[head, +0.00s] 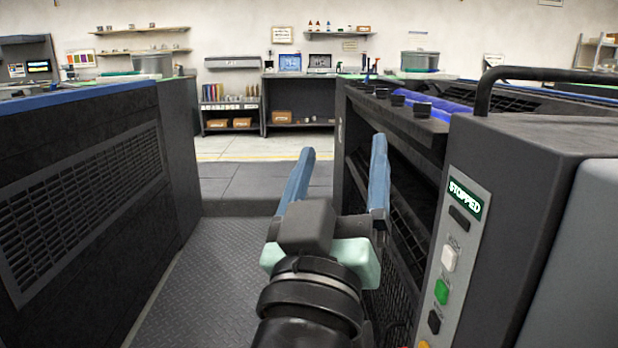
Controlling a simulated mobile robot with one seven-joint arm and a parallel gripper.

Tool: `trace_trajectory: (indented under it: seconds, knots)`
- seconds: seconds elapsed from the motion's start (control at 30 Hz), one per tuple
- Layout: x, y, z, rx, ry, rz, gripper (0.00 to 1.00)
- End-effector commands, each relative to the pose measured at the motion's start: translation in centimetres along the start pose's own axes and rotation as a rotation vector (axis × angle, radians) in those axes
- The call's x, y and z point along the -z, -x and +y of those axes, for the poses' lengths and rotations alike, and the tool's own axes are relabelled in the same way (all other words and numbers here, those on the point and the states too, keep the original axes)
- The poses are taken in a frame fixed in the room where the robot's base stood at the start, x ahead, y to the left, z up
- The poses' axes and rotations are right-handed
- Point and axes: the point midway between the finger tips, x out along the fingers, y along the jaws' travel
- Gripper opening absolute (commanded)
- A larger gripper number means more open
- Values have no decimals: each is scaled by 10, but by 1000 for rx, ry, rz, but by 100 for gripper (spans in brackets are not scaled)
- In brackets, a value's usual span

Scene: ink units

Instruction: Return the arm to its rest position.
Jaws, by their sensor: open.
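My gripper (337,160) is in the lower middle of the head view, at the end of my black arm. Its two blue fingers point up and away from me, spread apart, with nothing between them. It is over the aisle, just left of the open side of the right-hand machine. The right finger appears close to that machine; I cannot tell the exact gap. Most of my arm is below the picture's edge.
The right-hand machine (535,165) has a black handle, a "STOPPED" sign (465,199) and several buttons. A dark machine (80,185) with a vent grille lines the left. The metal-plate aisle floor (215,275) between is clear. A bench (300,102) stands at the back.

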Motion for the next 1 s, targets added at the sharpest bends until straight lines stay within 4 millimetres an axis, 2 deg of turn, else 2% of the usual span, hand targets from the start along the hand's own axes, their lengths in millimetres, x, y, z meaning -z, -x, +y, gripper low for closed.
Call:
trace_trajectory:
  seconds: [0.03,0.2,0.27,0.3,1.0]
  knots:
    - [50,-3,14,11,-87,84,81]
    - [174,17,49,91,-358,354,81]
    - [216,30,61,129,-441,449,81]
    - [224,16,62,127,-429,421,81]
    - [406,-73,116,127,-421,411,81]
